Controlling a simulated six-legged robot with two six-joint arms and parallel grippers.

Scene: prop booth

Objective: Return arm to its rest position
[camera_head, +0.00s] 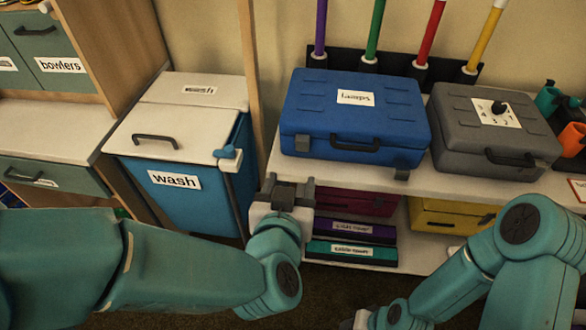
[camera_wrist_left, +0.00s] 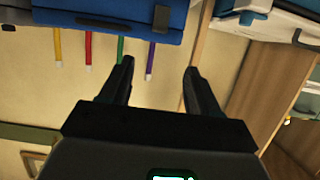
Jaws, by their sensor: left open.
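My left arm comes in from the left in the head view, and its gripper (camera_head: 290,190) is raised in front of the shelf, between the blue wash bin (camera_head: 190,170) and the blue case (camera_head: 350,118). In the left wrist view the left gripper (camera_wrist_left: 158,72) has its two dark fingers apart with nothing between them. The wrist view is upside down, with the blue case (camera_wrist_left: 110,15) at the top. My right arm is at the lower right of the head view. Its gripper, at the bottom edge, is mostly cut off, and I cannot tell its jaw state.
A grey case (camera_head: 490,125) stands right of the blue case on the white shelf top (camera_head: 430,184). Colored poles stand behind. Purple and teal boxes (camera_head: 350,250) and a yellow box (camera_head: 445,217) are on the lower shelf. A wooden post (camera_head: 250,65) rises beside the wash bin.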

